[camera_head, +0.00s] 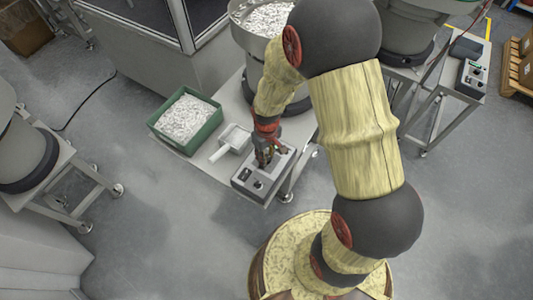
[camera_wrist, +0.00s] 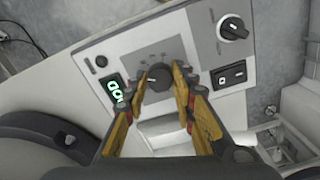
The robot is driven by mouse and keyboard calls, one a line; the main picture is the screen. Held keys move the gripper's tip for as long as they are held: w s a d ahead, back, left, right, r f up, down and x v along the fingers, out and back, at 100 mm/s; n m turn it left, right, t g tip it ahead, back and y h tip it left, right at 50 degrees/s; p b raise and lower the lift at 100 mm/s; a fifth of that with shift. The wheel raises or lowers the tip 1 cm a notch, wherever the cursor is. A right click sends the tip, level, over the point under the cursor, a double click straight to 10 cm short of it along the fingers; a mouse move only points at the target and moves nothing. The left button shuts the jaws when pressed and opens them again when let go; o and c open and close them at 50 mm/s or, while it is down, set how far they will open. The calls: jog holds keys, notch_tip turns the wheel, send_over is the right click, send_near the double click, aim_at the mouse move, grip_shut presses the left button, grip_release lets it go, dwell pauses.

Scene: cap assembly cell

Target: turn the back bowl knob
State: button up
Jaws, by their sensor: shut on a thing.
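The control box (camera_head: 240,180) sits on the front end of the bowl feeder's table. In the wrist view its light panel (camera_wrist: 130,50) fills the middle. A round black knob (camera_wrist: 159,78) stands on the panel inside a grey square with dial marks. My gripper (camera_wrist: 161,74) has one yellow finger on each side of this knob and is shut on it. In the head view my gripper (camera_head: 266,158) reaches down to the box, and the knob is hidden there.
The panel also carries a larger black rotary switch (camera_wrist: 233,27), a rocker switch (camera_wrist: 232,74), a small black button (camera_wrist: 100,61) and a lit green display (camera_wrist: 117,92). A white scoop (camera_head: 230,140) and a green bin of white parts (camera_head: 160,139) stand left of the box. A bowl of white parts (camera_head: 264,18) is behind.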

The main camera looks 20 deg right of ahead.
jog(key=m+p, duration=0.2)
jog(key=m, duration=0.3)
jog(key=shift+m, duration=0.4)
dwell(0.4)
jog(key=o, duration=1.1)
jog(key=shift+o, duration=0.3)
jog(key=shift+r, duration=0.1)
notch_tip(320, 180, up, 12)
